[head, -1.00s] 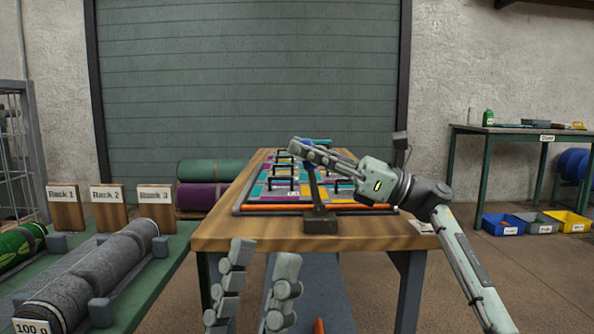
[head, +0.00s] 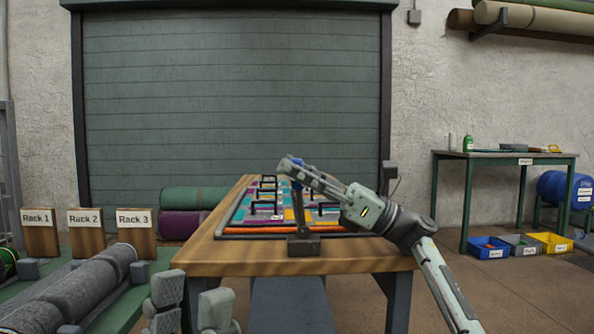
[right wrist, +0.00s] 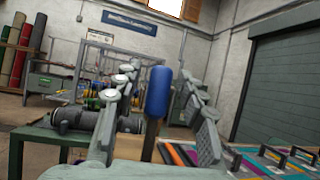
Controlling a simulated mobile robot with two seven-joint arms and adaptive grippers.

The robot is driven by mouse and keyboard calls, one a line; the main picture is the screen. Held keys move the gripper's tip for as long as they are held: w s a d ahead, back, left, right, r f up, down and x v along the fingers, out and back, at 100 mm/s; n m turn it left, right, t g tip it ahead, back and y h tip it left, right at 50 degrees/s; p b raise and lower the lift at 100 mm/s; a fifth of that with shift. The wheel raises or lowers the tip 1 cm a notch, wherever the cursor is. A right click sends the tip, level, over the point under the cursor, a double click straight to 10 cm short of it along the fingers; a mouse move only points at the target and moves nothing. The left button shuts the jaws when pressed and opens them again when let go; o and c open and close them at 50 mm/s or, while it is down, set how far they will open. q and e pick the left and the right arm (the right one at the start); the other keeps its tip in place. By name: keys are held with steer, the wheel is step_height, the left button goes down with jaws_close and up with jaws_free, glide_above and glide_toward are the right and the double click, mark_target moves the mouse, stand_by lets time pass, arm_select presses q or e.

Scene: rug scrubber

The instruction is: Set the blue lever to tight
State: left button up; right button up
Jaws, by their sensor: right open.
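The blue lever's rounded handle (right wrist: 158,92) stands upright between the fingers of my right gripper (right wrist: 162,112) in the right wrist view. Those fingers are apart, with a visible gap on each side of the handle. In the head view the right gripper (head: 291,166) reaches in from the right over the lever's dark post (head: 297,210), and only a little of the blue shows at its fingertips. The post rises from a dark base (head: 303,246) on the table's front edge. My left gripper (head: 190,306) is low in the head view, fingers apart and empty. No tight mark is legible.
The wooden table (head: 215,258) carries a colourful framed rug (head: 240,218) with several black handles behind the lever. Grey rolls (head: 85,288) lie on a rack at the left. A side table (head: 450,155) with coloured bins below stands at the right.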

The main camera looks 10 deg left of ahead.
step_height(320, 180, up, 10)
stand_by(0.6)
